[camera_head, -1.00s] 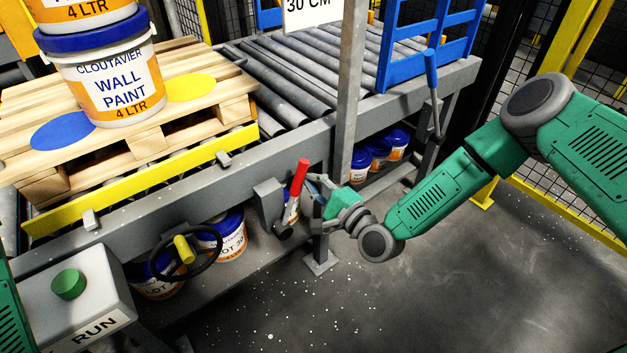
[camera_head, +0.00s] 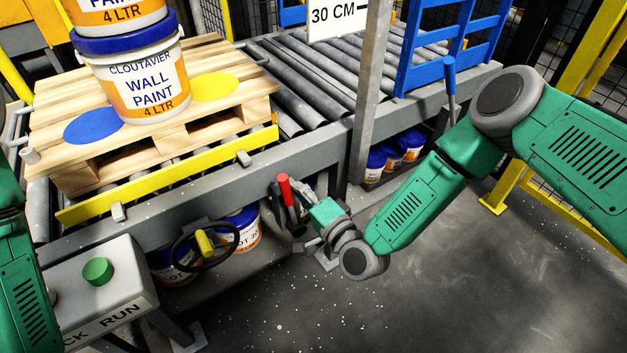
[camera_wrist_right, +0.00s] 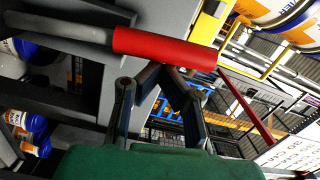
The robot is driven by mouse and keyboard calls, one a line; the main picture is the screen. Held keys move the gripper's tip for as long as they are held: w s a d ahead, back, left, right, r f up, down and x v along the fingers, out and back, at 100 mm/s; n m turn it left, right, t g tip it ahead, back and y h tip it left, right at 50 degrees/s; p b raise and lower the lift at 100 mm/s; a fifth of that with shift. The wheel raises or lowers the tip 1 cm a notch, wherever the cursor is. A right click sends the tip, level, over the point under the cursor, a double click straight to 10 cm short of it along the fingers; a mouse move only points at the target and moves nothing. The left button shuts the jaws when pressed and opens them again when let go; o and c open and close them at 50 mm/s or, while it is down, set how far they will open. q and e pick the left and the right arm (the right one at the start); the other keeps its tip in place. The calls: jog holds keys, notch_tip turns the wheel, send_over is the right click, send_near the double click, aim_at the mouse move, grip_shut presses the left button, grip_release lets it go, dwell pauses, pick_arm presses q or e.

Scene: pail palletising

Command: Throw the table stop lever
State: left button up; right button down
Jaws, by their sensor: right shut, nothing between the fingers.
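The stop lever has a red handle (camera_head: 285,190) on a grey shaft and is mounted on the front side of the conveyor frame. In the head view it leans left. My right gripper (camera_head: 297,203) is right beside the handle, on its right; contact is hard to tell there. In the right wrist view the red handle (camera_wrist_right: 165,47) lies across the picture just beyond the fingertips (camera_wrist_right: 160,70). The fingers meet with nothing between them, and the handle is outside them. My left gripper is out of view; only part of my left arm shows at the left edge.
A wooden pallet (camera_head: 52,148) carries stacked paint pails (camera_head: 140,80) behind a yellow bar (camera_head: 170,176). A grey post (camera_head: 367,100) stands close behind my right gripper. A black handwheel (camera_head: 205,262) and a green button (camera_head: 98,271) are to the left. Floor at front right is clear.

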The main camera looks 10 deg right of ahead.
jog(key=a+n, duration=0.1)
jog(key=s+a, duration=0.1)
jog(key=shift+a+f+n, duration=0.15)
jog(key=shift+a+n, duration=0.25)
jog(key=shift+s+a+f, duration=0.15)
jog(key=shift+s+a, duration=0.15)
jog(key=shift+a, duration=0.4)
